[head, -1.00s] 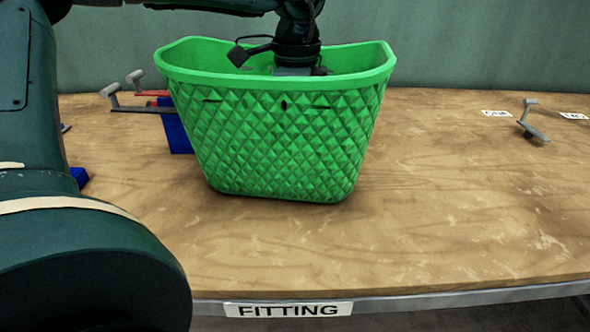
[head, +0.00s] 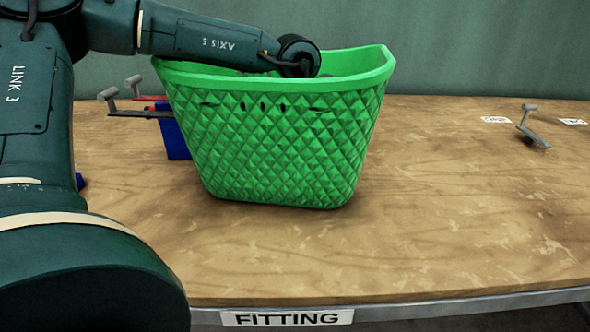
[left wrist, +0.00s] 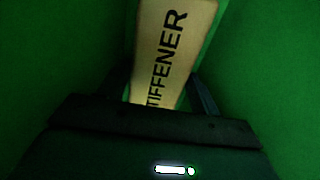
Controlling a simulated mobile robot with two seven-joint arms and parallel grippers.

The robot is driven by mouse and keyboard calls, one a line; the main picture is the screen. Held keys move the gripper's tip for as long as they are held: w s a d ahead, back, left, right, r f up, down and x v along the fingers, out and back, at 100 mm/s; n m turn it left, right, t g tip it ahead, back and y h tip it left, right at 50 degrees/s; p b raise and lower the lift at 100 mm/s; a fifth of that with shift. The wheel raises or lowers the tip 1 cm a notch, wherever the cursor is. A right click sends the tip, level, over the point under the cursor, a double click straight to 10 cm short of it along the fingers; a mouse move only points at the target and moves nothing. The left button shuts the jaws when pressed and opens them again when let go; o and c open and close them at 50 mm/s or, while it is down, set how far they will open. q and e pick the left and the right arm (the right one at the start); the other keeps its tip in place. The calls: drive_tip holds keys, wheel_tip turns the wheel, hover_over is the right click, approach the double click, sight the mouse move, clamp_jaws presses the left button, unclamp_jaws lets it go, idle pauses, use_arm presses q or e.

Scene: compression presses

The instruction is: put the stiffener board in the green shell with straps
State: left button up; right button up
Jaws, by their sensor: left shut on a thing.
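The green shell (head: 285,150) stands upright on the wooden table in the head view, a quilted green tub; no straps can be made out. My left arm reaches over its rim from the left, with the wrist dipped into the opening. In the left wrist view my left gripper (left wrist: 161,92) is shut on the stiffener board (left wrist: 175,45), a tan strip with black lettering. Green walls surround them, so both are inside the shell. The board's far end is out of frame. In the head view the gripper and board are hidden by the shell's front wall.
Left of the shell are a blue block (head: 176,140) and grey-handled tools (head: 135,112). A grey clamp-like tool (head: 533,128) and white labels (head: 497,120) lie at the back right. The table (head: 450,220) is clear at front and right.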

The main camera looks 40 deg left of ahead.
use_arm(q)
drive_tip(key=o, duration=0.7)
drive_tip(key=shift+o, duration=0.2)
drive_tip(key=shift+r+p, duration=0.15)
drive_tip(key=shift+p, duration=0.15)
wheel_tip(320, 180, up, 12)
drive_tip(key=p, duration=0.1)
drive_tip(key=shift+p, duration=0.4)
use_arm(e)
drive_tip(key=shift+s+d+r+m+t, duration=0.15)
drive_tip(key=shift+d+r+m, duration=0.1)
drive_tip(key=shift+r, duration=0.35)
drive_tip(key=shift+s+d+r+m+t, duration=0.1)
drive_tip(key=shift+d+r+m+t, duration=0.1)
drive_tip(key=shift+r, duration=0.4)
